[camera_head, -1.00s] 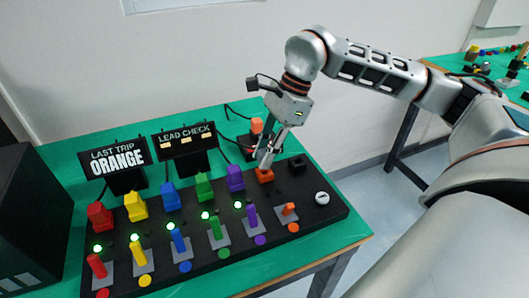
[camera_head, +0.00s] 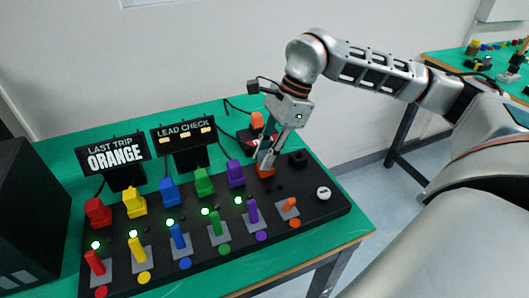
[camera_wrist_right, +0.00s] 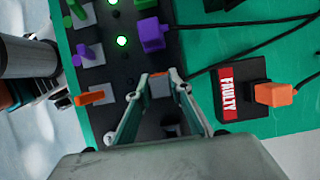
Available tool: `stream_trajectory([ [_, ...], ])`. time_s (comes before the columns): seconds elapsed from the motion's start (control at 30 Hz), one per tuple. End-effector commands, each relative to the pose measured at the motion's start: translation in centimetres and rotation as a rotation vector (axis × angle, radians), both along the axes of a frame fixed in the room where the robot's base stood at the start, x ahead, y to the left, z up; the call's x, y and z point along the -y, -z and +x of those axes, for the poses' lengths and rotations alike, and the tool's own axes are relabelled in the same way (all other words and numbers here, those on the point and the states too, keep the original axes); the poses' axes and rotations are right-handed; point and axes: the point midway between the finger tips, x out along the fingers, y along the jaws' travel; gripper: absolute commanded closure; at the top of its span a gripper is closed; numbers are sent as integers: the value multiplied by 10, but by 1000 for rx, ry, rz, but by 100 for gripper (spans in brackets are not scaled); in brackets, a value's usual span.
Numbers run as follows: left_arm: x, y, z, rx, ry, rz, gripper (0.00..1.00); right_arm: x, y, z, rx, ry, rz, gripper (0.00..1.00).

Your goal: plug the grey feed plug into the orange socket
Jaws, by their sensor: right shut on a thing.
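My right gripper (camera_head: 266,163) points down at the orange socket (camera_head: 266,174) in the back row of the black panel. It also shows in the right wrist view (camera_wrist_right: 158,80), shut on the grey feed plug, which its fingers mostly hide. A bit of orange shows between the fingertips there. A dark cable leads off from beside the fingertips. The tips are at or just above the socket; I cannot tell how deep the plug sits. My left gripper is not in view.
An orange plug (camera_wrist_right: 274,94) sits on a black block marked FAULTY (camera_wrist_right: 228,92). A purple plug (camera_head: 235,173) stands left of the socket and a black empty-looking socket (camera_head: 298,159) right of it. Levers with green lights line the front. Two signs (camera_head: 115,157) (camera_head: 184,137) stand behind.

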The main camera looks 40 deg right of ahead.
Motion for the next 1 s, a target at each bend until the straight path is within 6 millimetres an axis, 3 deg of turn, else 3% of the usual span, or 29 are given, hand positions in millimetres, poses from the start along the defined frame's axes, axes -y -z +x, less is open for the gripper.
stream_trajectory([
  [0.17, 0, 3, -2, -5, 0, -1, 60, 0, 5, 0, -1, 0, 0, 100],
  [0.2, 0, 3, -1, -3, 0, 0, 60, 0, 4, 0, 0, 0, 0, 72],
  [0.27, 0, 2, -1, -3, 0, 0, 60, 0, 4, 0, 0, 0, 0, 60],
  [0.67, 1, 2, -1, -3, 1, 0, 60, 1, 0, 0, 1, 0, 0, 60],
  [0.77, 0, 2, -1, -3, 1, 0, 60, 5, -9, 0, 2, 2, -1, 60],
  [1.0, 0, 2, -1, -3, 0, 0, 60, 23, -53, -5, 4, 3, 0, 60],
])
